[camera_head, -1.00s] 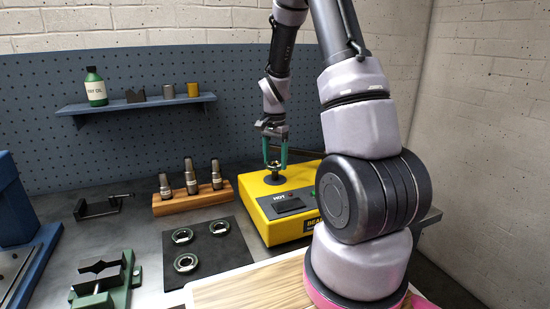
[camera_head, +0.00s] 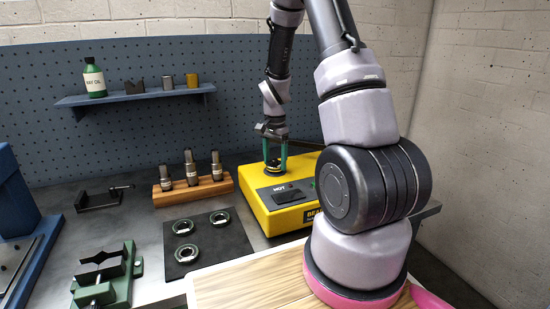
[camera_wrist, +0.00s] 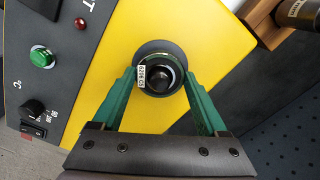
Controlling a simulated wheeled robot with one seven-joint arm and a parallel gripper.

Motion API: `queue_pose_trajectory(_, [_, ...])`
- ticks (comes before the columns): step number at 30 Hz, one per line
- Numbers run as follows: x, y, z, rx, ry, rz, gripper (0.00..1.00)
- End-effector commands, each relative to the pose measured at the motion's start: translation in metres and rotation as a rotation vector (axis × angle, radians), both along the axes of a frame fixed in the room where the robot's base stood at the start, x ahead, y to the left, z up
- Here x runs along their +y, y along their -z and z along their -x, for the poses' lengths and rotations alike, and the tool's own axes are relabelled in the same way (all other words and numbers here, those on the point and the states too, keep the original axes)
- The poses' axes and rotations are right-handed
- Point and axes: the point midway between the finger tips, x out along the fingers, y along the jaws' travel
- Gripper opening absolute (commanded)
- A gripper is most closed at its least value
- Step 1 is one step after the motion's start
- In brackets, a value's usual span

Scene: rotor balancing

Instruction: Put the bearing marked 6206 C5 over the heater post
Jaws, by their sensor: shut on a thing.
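The bearing (camera_wrist: 141,77) with a white tag reading 6206 C5 sits between the green fingers of my gripper (camera_wrist: 160,78) in the wrist view. My gripper (camera_head: 274,158) is shut on it, low over the yellow heater (camera_head: 262,207). The dark heater post (camera_wrist: 158,78) shows inside the bearing's ring, so the ring appears to be around the post. A dark round base shows beyond the ring. In the head view the fingers and the small size hide how far down the bearing sits.
Several other bearings, one of them here (camera_head: 186,253), lie on a black mat (camera_head: 215,262) left of the heater. A wooden block (camera_head: 190,193) with tool holders stands behind the mat. A green vise (camera_head: 105,275) is at front left. A shelf (camera_head: 135,98) hangs on the pegboard.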

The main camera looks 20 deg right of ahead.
Motion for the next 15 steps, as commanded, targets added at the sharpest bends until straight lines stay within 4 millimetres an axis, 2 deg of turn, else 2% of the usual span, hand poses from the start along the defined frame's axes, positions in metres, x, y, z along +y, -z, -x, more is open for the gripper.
queue_pose_trajectory(15, [0.0000,0.0108,0.0001,0.000,0.000,0.000,0.27])
